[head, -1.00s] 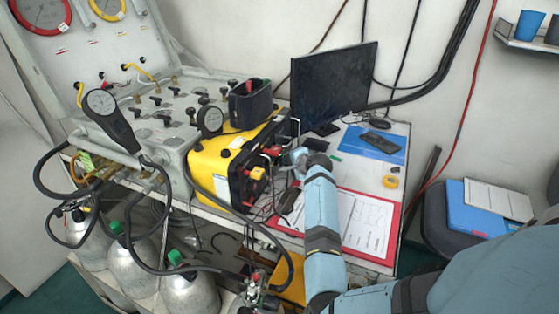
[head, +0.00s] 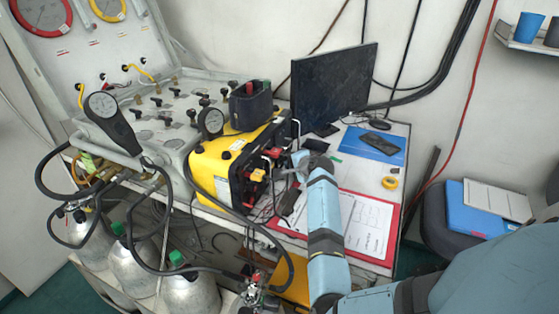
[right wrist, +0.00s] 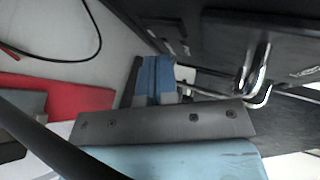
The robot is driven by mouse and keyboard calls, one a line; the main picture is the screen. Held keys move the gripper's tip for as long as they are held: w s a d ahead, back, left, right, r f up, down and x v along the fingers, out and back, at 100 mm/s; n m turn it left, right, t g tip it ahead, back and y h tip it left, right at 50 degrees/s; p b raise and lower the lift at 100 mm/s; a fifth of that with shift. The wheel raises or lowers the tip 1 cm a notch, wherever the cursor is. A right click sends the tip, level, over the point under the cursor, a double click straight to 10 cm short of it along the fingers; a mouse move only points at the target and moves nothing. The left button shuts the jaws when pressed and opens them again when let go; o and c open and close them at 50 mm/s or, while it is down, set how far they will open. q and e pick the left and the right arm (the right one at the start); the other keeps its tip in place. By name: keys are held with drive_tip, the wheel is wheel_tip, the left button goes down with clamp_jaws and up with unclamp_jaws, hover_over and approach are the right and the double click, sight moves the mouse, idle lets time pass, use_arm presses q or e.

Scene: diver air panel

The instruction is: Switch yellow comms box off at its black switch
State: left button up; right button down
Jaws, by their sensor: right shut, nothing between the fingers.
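The yellow comms box (head: 215,165) stands on the bench, its black front panel (head: 240,190) facing right and carrying red and yellow parts and metal handles. My right gripper (head: 284,173) is just to the right of that panel; I cannot tell whether it touches it. In the right wrist view its fingers (right wrist: 155,82) are shut and empty, with a black panel (right wrist: 260,30) and shiny metal handles (right wrist: 257,80) at the upper right. I cannot make out the black switch in either view. My left gripper is not in view.
A monitor (head: 333,85) stands behind the box. A red clipboard (head: 390,245) with papers, a blue folder (head: 375,146) and a yellow tape roll (head: 390,182) lie to the right. A black hose (head: 255,228) and cables run below the front panel.

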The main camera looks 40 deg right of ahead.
drive_tip(key=shift+s, duration=0.15)
drive_tip(key=shift+s+d+f+p, duration=0.1)
drive_tip(key=shift+s+d+p, duration=0.35)
drive_tip(key=shift+s, duration=0.4)
drive_tip(key=shift+s+d+f+p, duration=0.1)
drive_tip(key=shift+s+d+p, duration=0.2)
drive_tip(key=shift+s+d, duration=0.45)
drive_tip(key=shift+s, duration=0.6)
